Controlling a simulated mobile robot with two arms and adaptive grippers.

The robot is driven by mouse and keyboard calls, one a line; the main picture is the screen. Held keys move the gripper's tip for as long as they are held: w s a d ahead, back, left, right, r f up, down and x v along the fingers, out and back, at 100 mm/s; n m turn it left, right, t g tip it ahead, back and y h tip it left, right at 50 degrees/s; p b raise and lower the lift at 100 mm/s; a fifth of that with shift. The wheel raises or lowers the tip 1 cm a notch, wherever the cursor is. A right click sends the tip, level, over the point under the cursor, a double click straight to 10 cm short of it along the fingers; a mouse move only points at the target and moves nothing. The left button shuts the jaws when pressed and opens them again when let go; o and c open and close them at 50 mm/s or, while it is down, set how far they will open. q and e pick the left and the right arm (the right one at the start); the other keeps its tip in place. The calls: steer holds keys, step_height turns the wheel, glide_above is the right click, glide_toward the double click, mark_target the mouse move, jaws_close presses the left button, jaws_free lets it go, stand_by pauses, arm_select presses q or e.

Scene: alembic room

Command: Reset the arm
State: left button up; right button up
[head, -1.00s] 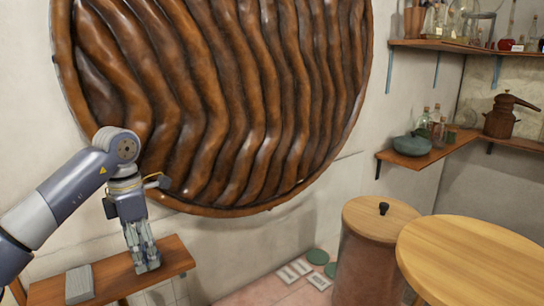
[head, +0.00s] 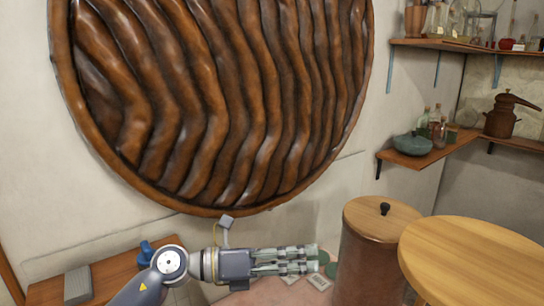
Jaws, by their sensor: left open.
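My left gripper (head: 312,257) is in the lower middle of the head view. It points to the right, with its fingers stretched out level. It is open, and I see nothing between its fingers. It is over the floor, to the left of the lidded barrel (head: 370,262), below the large round wavy brown relief on the wall (head: 225,100). My left forearm comes up from the bottom edge. My right gripper is not in view.
A wooden table (head: 100,278) at lower left holds a grey block (head: 78,284) and a blue object (head: 146,252). A round wooden tabletop (head: 480,262) fills the lower right. Wall shelves (head: 425,157) with bottles and a copper pot (head: 510,117) are at right.

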arm_select(q)
steer(key=w+a+r+n+t+y, duration=0.1)
steer(key=w+a+n+t+y, duration=0.3)
steer(key=n+t, duration=0.6)
steer(key=a+r+n+t+y, duration=0.1)
steer(key=a+n+t+y, duration=0.1)
steer(key=a+n+t, duration=0.8)
steer(key=s+a+f+n+g+y, duration=0.35)
steer(key=a+f+n+y, duration=0.2)
steer(key=f+n, duration=0.35)
steer(key=s+a+f+n+g+y, duration=0.35)
steer(key=f+n+g+y, duration=0.2)
steer(key=f+n, duration=0.35)
steer(key=s+a+f+n+g, duration=0.15)
steer(key=s+f+g, duration=0.35)
steer(key=s+f, duration=0.5)
steer(key=s+a+f+n+g, duration=0.1)
steer(key=s+f+n+g, duration=0.35)
steer(key=s, duration=0.95)
steer(key=s+f+m+g, duration=0.2)
steer(key=s+f, duration=0.1)
steer(key=f, duration=2.7)
steer(key=s+a+f+g, duration=0.1)
steer(key=s+a+f, duration=0.2)
steer(key=s+f, duration=1.1)
steer(key=shift+s, duration=0.95)
